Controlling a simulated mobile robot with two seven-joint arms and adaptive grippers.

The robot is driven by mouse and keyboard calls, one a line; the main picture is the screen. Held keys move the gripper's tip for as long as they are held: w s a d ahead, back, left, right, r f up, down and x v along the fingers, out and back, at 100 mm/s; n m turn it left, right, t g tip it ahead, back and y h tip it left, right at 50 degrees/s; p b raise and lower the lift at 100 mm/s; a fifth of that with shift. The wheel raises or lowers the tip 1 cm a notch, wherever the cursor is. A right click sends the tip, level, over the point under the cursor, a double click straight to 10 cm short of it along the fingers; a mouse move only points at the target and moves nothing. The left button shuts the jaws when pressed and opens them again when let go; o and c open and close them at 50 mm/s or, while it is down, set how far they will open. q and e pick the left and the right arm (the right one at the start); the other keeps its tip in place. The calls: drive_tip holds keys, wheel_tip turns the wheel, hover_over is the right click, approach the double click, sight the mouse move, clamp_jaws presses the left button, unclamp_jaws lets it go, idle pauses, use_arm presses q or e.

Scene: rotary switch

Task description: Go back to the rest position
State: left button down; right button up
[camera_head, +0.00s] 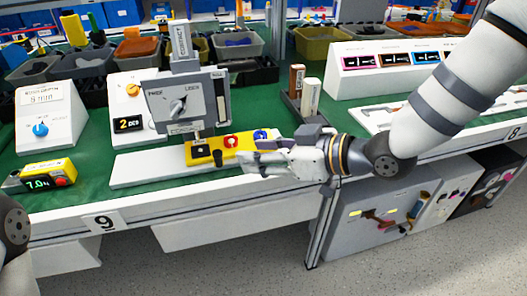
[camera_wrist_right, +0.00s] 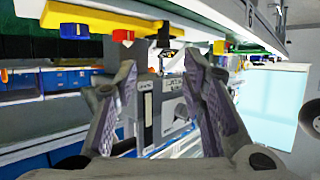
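A yellow block (camera_head: 217,147) with black, red and blue buttons is in front of the panel. My right gripper (camera_head: 247,163) is in front of the yellow block, over the table's front edge, and appears clear of the switch. In the right wrist view its two fingers (camera_wrist_right: 162,85) are spread with nothing between them. My left gripper is out of view; only part of my left arm shows at the left edge.
A white box with a blue knob (camera_head: 41,130) and a yellow device reading 7.0 (camera_head: 40,175) are at left. A white box with a row of displays (camera_head: 390,68) is at back right. Bins line the back. Grey floor is open in front.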

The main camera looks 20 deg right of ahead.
drive_tip(key=shift+s+d+r, duration=0.25)
drive_tip(key=shift+s+d, duration=0.15)
drive_tip(key=s+d+f+m+g+h+p, duration=0.1)
drive_tip(key=s+d+f+m+g+h, duration=0.15)
drive_tip(key=s+f, duration=0.7)
drive_tip(key=s+d+f+m+g+h+p, duration=0.1)
drive_tip(key=s+d+f+m+g+h, duration=0.2)
drive_tip(key=s+f, duration=0.65)
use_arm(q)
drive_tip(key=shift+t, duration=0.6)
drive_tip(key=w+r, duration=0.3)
use_arm(e)
drive_tip(key=s+d+f+m+g+h, duration=0.2)
drive_tip(key=s+f+g, duration=0.1)
drive_tip(key=s, duration=0.7)
drive_tip(key=s+d+f+m+g+h, duration=0.2)
drive_tip(key=s+d+f+g, duration=0.1)
drive_tip(key=s, duration=0.7)
drive_tip(key=shift+s+f, duration=0.25)
drive_tip(key=shift+f, duration=0.15)
drive_tip(key=shift+g, duration=0.25)
